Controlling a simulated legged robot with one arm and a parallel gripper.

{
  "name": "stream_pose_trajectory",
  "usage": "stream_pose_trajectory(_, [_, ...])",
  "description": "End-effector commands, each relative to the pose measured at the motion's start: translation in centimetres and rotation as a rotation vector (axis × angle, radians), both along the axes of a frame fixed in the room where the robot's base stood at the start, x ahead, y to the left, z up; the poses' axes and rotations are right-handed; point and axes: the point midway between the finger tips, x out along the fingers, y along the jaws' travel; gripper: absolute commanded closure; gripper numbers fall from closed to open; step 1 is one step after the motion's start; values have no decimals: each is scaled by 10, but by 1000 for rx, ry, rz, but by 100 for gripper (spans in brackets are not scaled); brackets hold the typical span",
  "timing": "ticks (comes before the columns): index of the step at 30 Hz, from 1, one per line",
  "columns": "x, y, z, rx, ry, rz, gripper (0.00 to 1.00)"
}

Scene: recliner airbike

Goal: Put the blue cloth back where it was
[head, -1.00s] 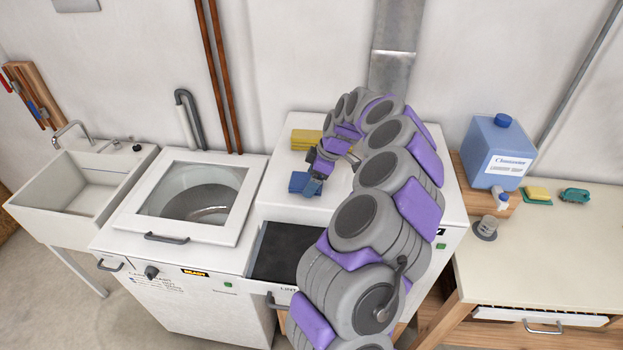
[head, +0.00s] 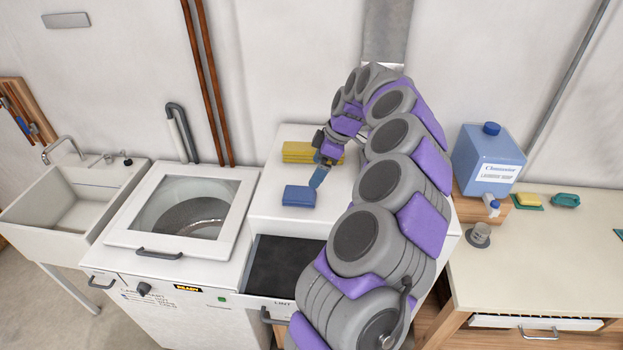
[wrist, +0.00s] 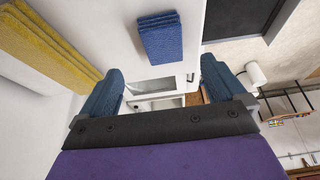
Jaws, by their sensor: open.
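The folded blue cloth (head: 299,196) lies flat on the white dryer top, in front of the yellow cloth stack. In the wrist view the blue cloth (wrist: 161,37) shows beyond the fingers, apart from them. My gripper (head: 320,178) is above and just to the right of the cloth in the head view. In the wrist view my gripper (wrist: 163,88) has its two blue fingers spread wide with nothing between them.
The folded yellow cloths (head: 298,152) sit behind the blue cloth; they also show in the wrist view (wrist: 50,40). The open dark lint drawer (head: 285,265) is in front. The washer lid (head: 185,205) stands left. A blue detergent jug (head: 489,160) is at right.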

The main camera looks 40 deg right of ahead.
Motion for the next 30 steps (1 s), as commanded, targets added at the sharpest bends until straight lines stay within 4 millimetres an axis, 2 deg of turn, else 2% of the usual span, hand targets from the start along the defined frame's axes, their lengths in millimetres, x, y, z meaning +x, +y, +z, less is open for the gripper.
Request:
stream_pose_trajectory(4, [-5, -4, 15, 0, 0, -1, 3])
stream_pose_trajectory(11, [-6, -5, 20, 0, 2, 2, 3])
stream_pose_trajectory(14, [-3, 6, 25, 3, 0, 10, 3])
stream_pose_trajectory(17, [6, 39, 40, 17, 4, 29, 3])
stream_pose_trajectory(20, [12, 95, 63, 30, 18, 53, 3])
stream_pose_trajectory(22, [8, 141, 77, 35, 43, 62, 3])
stream_pose_trajectory(24, [-4, 187, 88, 36, 79, 61, 3])
stream_pose_trajectory(26, [-19, 223, 95, 30, 115, 50, 3])
stream_pose_trajectory(27, [-32, 245, 95, 23, 146, 40, 3])
stream_pose_trajectory(30, [-69, 289, 93, -2, 217, -14, 3])
